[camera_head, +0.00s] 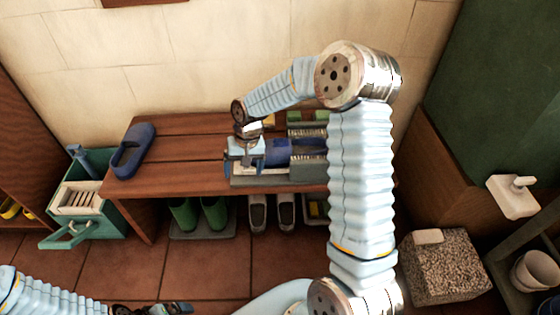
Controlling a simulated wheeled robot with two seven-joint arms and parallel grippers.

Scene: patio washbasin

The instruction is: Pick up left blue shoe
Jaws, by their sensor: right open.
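A blue shoe (126,163), a slip-on with an open top, lies at the left end of the brown slatted bench (185,180). A second blue object (279,153), perhaps the other shoe, lies on a grey tray (265,181) farther right, partly hidden by my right gripper and arm. My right gripper (243,166) points down at the left end of this tray, beside the second blue object and well right of the left shoe. Its jaws are open; contact with anything cannot be made out. My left gripper (178,307) is low at the bottom edge, partly cut off, far from both.
Brushes (308,168) lie on the tray. Green boots (214,213) and grey shoes (286,211) stand under the bench. A green crate (105,222) is left of it; a speckled stone block (446,268) is at right. The bench between left shoe and tray is clear.

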